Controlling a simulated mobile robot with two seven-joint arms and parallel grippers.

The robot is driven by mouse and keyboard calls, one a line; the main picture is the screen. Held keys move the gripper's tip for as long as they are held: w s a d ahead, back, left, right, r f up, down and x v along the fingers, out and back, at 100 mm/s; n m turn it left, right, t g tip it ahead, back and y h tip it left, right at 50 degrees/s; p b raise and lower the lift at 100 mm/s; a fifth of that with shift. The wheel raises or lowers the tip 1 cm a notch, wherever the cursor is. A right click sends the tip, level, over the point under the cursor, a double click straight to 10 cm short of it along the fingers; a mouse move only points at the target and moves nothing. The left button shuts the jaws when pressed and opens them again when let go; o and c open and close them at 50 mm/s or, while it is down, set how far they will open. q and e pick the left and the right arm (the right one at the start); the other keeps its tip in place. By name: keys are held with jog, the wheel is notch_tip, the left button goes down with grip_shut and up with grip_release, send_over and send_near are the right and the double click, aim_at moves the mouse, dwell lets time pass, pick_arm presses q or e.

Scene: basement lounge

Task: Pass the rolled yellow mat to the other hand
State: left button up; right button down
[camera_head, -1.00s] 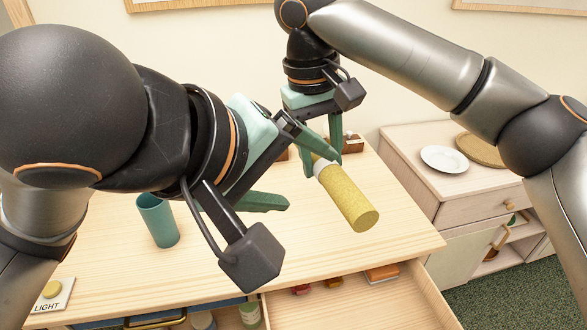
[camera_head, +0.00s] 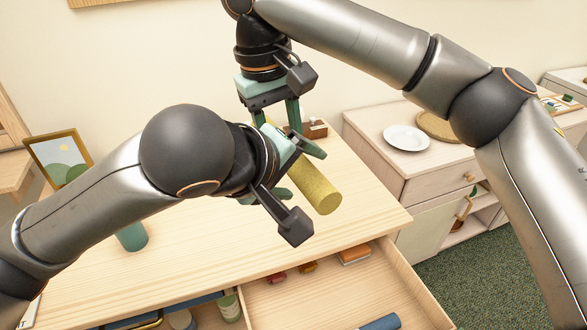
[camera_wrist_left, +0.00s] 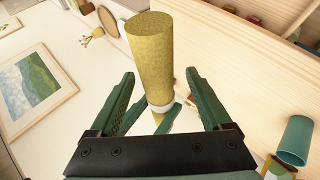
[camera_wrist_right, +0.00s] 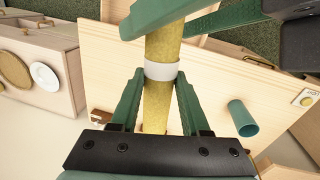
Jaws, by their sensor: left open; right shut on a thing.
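The rolled yellow mat (camera_head: 320,188) has a white band and is held tilted above the desk. My right gripper (camera_head: 272,118) is shut on its upper part; in the right wrist view its fingers (camera_wrist_right: 157,80) flank the mat near the white band (camera_wrist_right: 162,71). My left gripper (camera_head: 301,172) is open at the mat's lower part. In the left wrist view the mat (camera_wrist_left: 152,60) stands between the spread left fingers (camera_wrist_left: 160,75), with gaps on both sides. In the head view the left gripper hides the mat's upper part.
A teal cup (camera_head: 132,237) stands on the wooden desk (camera_head: 200,245), partly behind my left arm. An open drawer (camera_head: 320,300) with small items juts out in front. A framed picture (camera_head: 58,158) is at the left. A white plate (camera_head: 406,138) lies on the right cabinet.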

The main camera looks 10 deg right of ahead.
pick_arm(q)
grip_shut()
pick_arm(e)
jog(key=shift+c, duration=1.5)
grip_release()
notch_tip(320, 180, up, 12)
jog(key=a, duration=0.1)
jog(key=shift+s+a, duration=0.2)
jog(key=shift+a, duration=0.2)
